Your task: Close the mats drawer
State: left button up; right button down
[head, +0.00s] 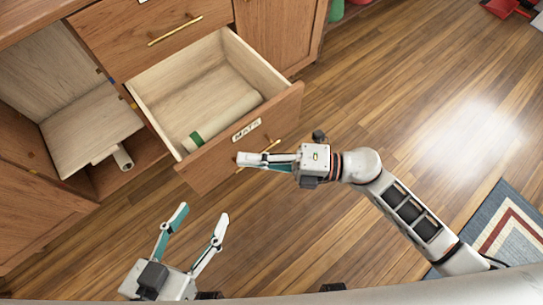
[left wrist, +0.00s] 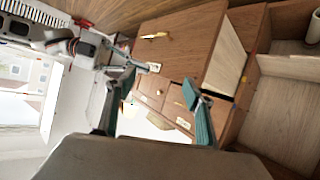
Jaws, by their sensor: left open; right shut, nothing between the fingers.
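The mats drawer (head: 280,107), wooden with a "MATS" label, is pulled out of the cabinet in the head view. A pale rolled mat (head: 228,113) with a green band lies inside it. Its brass handle (head: 270,146) is on the front face, partly hidden by my right gripper (head: 240,159). That gripper is shut and empty, its fingertips over or against the drawer front by the handle; contact is unclear. My left gripper (head: 203,212) is open and empty, in front of and below the drawer. Its open fingers also show in the left wrist view (left wrist: 158,80).
A closed drawer (head: 150,30) with a brass handle is above. To the left is an open compartment (head: 85,130) with a pale roll (head: 122,157). A patterned rug (head: 510,225) lies at lower right.

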aim_at(217, 146)
jog(key=shift+w+a+f+b, duration=0.15)
jog(key=shift+w+a+b, duration=0.3)
jog(key=shift+w+a, duration=1.1)
jog(key=shift+w, duration=0.15)
pick_arm(q)
jog(key=shift+s+d+f+n, duration=0.1)
jog(key=shift+s+d+n, duration=0.1)
jog(key=shift+d+n, duration=0.2)
jog(key=shift+s+d+f+n, duration=0.15)
jog(key=shift+d+n, duration=0.15)
jog(key=shift+d, duration=0.2)
